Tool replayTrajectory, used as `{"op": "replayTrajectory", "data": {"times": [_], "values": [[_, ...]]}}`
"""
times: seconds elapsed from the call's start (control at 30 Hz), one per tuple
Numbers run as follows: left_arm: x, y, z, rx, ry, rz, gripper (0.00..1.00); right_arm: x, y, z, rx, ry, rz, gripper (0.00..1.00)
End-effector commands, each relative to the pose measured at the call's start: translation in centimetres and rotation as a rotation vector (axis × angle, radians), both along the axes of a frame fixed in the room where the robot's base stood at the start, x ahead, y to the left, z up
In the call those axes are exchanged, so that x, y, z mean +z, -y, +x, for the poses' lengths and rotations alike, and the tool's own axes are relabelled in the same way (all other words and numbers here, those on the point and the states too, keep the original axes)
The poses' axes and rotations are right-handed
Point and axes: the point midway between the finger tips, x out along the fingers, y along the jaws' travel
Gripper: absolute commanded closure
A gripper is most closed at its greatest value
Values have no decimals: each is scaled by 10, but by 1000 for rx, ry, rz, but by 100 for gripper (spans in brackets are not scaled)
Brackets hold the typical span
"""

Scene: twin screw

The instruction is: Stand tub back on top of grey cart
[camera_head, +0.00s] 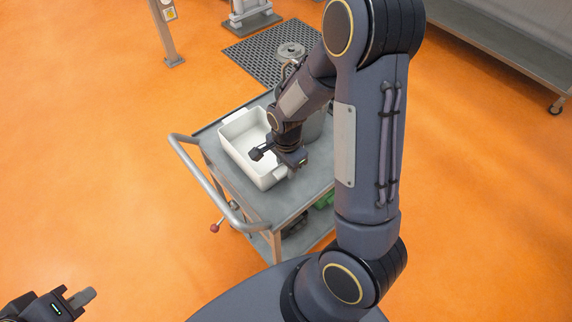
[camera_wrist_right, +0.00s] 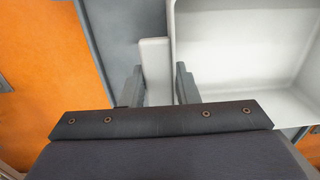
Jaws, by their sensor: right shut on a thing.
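The tub (camera_head: 235,158) is white, rectangular and open-topped, with a tab at each end. It is upright at the top of the grey cart (camera_head: 285,207); I cannot tell whether its base touches the surface. It looks empty where I can see in. My right gripper (camera_head: 275,156) is at the tub's near right side. In the right wrist view the fingers (camera_wrist_right: 160,85) are shut on the tub's white tab (camera_wrist_right: 155,65), beside its inner wall. My left gripper (camera_head: 76,302) is at the lower left, far from the cart, with a grey stub at its fingers.
The cart has a curved push handle (camera_head: 205,180) on its left and a lower shelf with dark and green items. A grey cylindrical vessel (camera_head: 316,124) stands behind my right arm. A black mat (camera_head: 262,58) lies beyond. Orange floor is clear on the left.

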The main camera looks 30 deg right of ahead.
Motion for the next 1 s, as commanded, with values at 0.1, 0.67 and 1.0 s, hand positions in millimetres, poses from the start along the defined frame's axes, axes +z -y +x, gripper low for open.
{"op": "replayTrajectory", "data": {"times": [0.1,0.67,1.0], "values": [[0,0,0,0,0,0,100,1,0,1,0,2,0,100],[-2,0,0,0,0,0,100,-2,0,0,0,1,0,50],[1,0,0,0,0,0,100,30,-1,2,1,10,1,50]]}}
